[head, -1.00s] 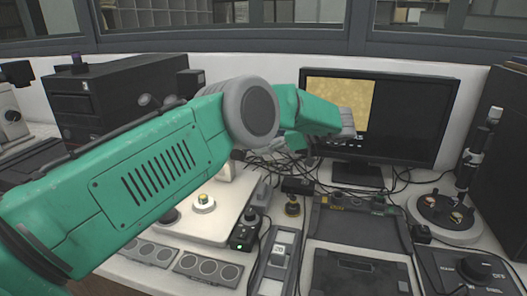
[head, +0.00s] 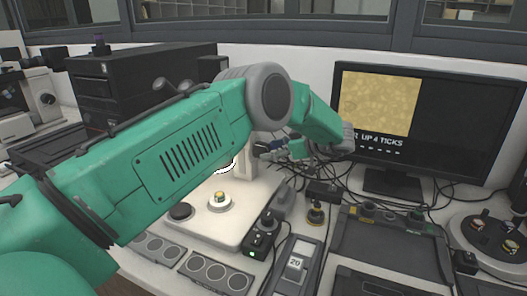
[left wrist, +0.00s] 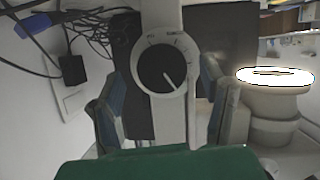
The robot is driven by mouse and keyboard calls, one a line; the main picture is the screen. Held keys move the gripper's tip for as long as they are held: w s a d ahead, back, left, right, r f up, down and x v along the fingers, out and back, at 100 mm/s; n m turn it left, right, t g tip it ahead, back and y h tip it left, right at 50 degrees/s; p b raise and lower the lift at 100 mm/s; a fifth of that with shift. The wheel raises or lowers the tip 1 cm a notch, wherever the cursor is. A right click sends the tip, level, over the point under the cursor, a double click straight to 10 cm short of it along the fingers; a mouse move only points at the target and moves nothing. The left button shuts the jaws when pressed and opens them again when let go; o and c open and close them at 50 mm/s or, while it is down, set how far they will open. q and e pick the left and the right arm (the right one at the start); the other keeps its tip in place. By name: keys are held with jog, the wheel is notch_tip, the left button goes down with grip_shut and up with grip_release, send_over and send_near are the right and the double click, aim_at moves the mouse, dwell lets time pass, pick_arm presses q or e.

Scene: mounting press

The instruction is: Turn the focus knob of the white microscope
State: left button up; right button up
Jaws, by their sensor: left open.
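The white microscope's base (head: 190,228) stands in the middle of the bench in the head view; my left arm hides much of its upper part. In the left wrist view its pale column carries a round dark focus knob (left wrist: 162,67) with a white pointer line and marks around it. My left gripper (left wrist: 158,88) is open, with one finger on each side of the knob in that view; I cannot tell whether either touches it. In the head view the left gripper (head: 265,149) is at the microscope column, partly hidden by my arm. My right gripper is not in view.
A monitor (head: 455,130) at the back right reads "UP 4 TICKS" below a yellow picture. A small black box with a green light (head: 262,238) stands beside the base. A counter (head: 296,264) shows 20. Cables lie behind. Another microscope (head: 40,98) stands far left.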

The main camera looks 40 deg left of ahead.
aim_at(268, 150)
pick_arm(q)
jog(key=x, duration=0.2)
jog(key=shift+s+a, duration=0.1)
jog(key=shift+a, duration=0.15)
jog(key=shift+s+a+f, duration=0.1)
jog(key=shift+a+f, duration=0.05)
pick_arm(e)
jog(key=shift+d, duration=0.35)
pick_arm(q)
jog(key=shift+a, duration=0.1)
jog(key=c, duration=1.1)
jog(key=shift+c, duration=0.2)
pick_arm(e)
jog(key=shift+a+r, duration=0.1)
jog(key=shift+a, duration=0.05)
